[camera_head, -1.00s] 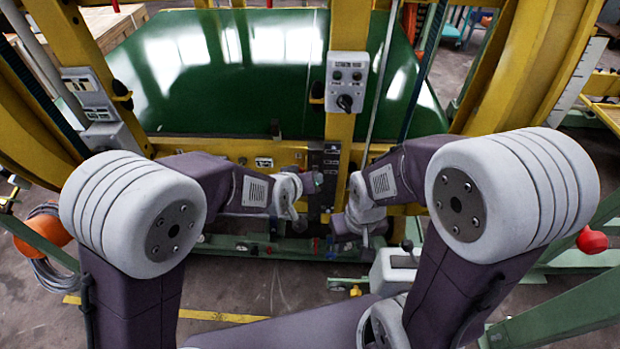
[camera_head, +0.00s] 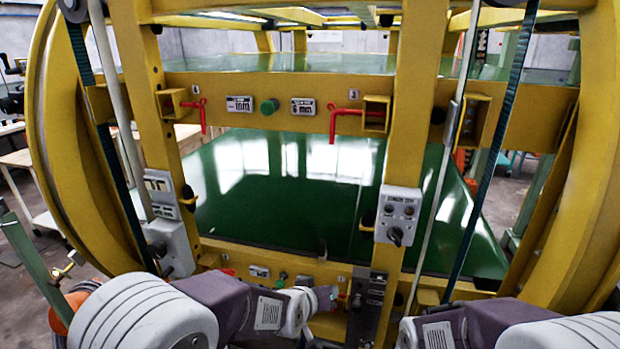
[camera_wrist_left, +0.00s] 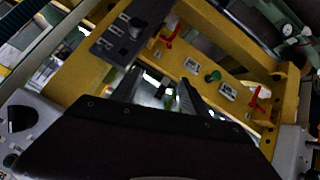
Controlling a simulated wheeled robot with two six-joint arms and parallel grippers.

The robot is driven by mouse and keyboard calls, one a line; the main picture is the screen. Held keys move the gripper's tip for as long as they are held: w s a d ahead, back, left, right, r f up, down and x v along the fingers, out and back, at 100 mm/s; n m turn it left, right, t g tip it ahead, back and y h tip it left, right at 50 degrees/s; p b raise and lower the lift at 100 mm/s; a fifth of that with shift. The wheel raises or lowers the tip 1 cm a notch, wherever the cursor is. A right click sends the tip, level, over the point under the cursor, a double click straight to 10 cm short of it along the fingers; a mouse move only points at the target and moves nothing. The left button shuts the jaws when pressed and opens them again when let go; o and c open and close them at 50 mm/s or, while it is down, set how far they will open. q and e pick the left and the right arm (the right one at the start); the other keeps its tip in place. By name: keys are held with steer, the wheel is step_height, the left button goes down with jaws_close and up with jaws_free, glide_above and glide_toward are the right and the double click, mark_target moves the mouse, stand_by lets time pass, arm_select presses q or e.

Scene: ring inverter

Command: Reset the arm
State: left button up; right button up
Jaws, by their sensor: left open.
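My left arm (camera_head: 225,305) comes in low from the left in the head view, folded in front of the yellow machine frame. Its gripper is hard to make out there. In the left wrist view my left gripper (camera_wrist_left: 160,92) shows two dark fingers apart with nothing between them. Beyond them is the yellow lower beam (camera_wrist_left: 215,60) with red handles and a green button. My right arm (camera_head: 470,325) is at the bottom right of the head view, bent inward. Its gripper is below the picture edge.
The yellow ring inverter frame (camera_head: 145,120) stands close in front, with green panels (camera_head: 290,190) inside it. Red clamp handles (camera_head: 335,122) sit on its upper beam. A grey control box (camera_head: 398,213) is on the right post, another (camera_head: 172,248) on the left.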

arm_select(q)
steer(key=s+a+f+n+g+y, duration=0.1)
steer(key=s+a+n+y, duration=0.15)
steer(key=a, duration=1.35)
steer(key=s+a+f+m+g, duration=0.1)
steer(key=s+a+f+g, duration=0.2)
steer(key=s, duration=0.6)
steer(key=s+a+f+m+g+y, duration=0.1)
steer(key=s+a+f+g, duration=0.2)
steer(key=s, duration=0.5)
steer(key=shift+s+a+f+g, duration=0.15)
steer(key=shift+s+f+g, duration=0.25)
steer(key=shift+f, duration=0.05)
steer(key=shift+y, duration=0.25)
